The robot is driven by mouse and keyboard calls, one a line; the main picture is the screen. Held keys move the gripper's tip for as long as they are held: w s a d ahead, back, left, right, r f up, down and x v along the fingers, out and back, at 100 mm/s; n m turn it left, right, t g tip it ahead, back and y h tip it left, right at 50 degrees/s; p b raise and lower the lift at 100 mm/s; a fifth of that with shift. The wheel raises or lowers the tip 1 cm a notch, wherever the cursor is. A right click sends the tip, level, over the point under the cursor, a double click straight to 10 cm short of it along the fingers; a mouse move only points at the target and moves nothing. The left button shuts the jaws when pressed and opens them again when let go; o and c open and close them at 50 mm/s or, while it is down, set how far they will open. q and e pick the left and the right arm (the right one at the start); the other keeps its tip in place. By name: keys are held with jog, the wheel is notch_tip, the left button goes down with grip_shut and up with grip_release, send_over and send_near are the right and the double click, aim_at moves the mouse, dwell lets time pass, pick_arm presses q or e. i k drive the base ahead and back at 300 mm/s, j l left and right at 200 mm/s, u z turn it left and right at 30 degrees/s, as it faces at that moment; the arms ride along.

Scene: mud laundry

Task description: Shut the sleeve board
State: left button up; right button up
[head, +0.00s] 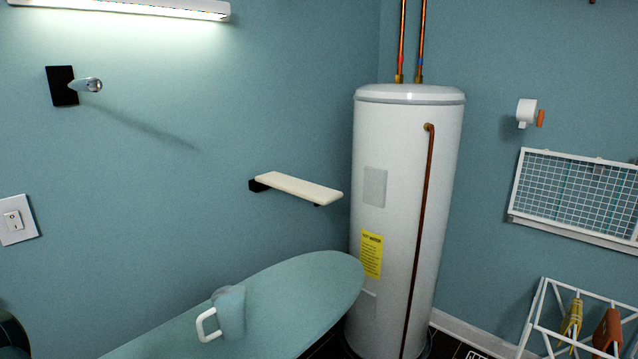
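The sleeve board (298,187) is a narrow cream board that sticks out from the blue wall in the middle of the head view. It lies about level, on a black mount (259,185) at its left end, with a small dark piece under its right end. Neither of my grippers shows in the head view.
A large ironing board (290,300) with a blue-green cover stands below, bearing a jug-like item with a white handle (207,325). A white water heater (395,160) stands right of the sleeve board. A drying rack (538,310) is at the lower right.

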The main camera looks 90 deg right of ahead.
aim_at(320, 194)
jog(key=z, duration=1.6)
jog(key=j+z, duration=0.1)
jog(key=z, duration=0.85)
jog(key=j+z, duration=0.1)
jog(key=z, duration=0.35)
jog(key=k+j, duration=0.15)
jog(key=j, duration=0.25)
jog(key=k+j, duration=0.1)
jog(key=j, duration=0.3)
jog(key=k+l, duration=0.1)
jog(key=l, duration=0.25)
jog(key=i+l+z, duration=0.15)
jog(key=i+l, duration=0.65)
